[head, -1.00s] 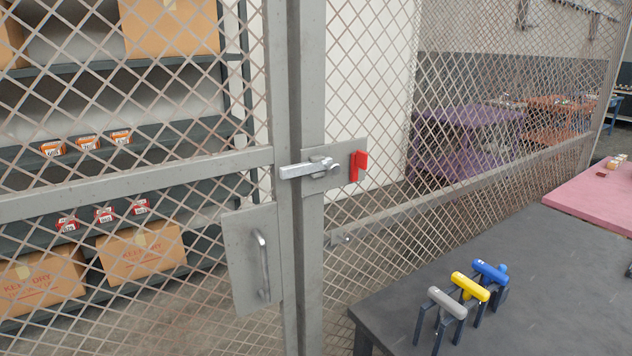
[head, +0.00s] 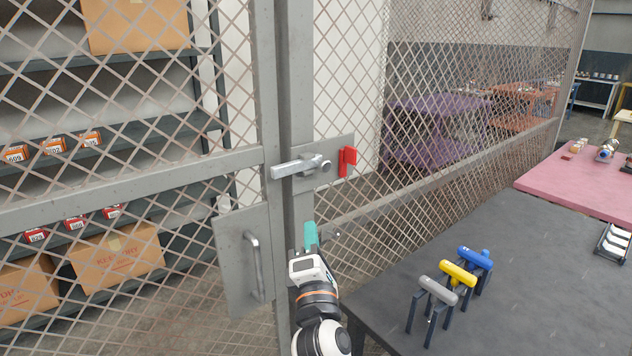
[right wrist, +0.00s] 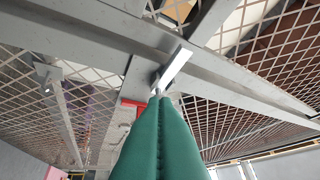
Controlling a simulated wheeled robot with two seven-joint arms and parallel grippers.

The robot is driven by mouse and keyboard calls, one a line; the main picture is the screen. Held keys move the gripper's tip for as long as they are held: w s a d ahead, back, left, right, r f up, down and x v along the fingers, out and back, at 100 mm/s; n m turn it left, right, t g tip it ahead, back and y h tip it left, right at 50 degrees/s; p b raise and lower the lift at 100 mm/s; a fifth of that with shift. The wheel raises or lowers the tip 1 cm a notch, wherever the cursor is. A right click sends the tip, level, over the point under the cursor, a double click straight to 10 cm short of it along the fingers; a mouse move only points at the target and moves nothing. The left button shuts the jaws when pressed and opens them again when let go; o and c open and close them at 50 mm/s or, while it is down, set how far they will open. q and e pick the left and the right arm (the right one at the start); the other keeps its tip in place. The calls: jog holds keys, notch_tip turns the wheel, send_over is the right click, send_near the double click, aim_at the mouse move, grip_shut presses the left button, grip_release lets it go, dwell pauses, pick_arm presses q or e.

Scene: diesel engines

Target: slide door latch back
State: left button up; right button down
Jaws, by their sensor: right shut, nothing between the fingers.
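The door latch (head: 301,167) is a silver bar with a round knob, mounted on a grey plate on the gate post. It lies across the gap between the door frame and the post. A red stop block (head: 347,162) stands to its right on the same plate. My right gripper (head: 311,226), with green fingers, is shut and empty below the latch, apart from it in the head view. In the right wrist view the latch bar (right wrist: 174,70) shows just beyond the shut fingertips (right wrist: 160,100); I cannot tell whether they touch. My left gripper is not in view.
The mesh door has a plate with a pull handle (head: 256,266) left of my right gripper. A dark table (head: 530,240) with grey, yellow and blue T-handled tools (head: 458,273) stands at right. Shelves with boxes (head: 117,262) are behind the mesh.

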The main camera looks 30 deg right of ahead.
jog(key=p, duration=0.4)
send_near(316, 164)
jog(key=w+a, duration=0.1)
jog(key=w, duration=0.2)
jog(key=d+p, duration=0.1)
jog(key=d+r, duration=0.1)
jog(key=d+p, duration=0.1)
jog(key=shift+w+d+r+p, duration=0.1)
jog(key=shift+r+p, duration=0.2)
jog(key=shift+w, duration=0.1)
jog(key=shift+f, duration=0.1)
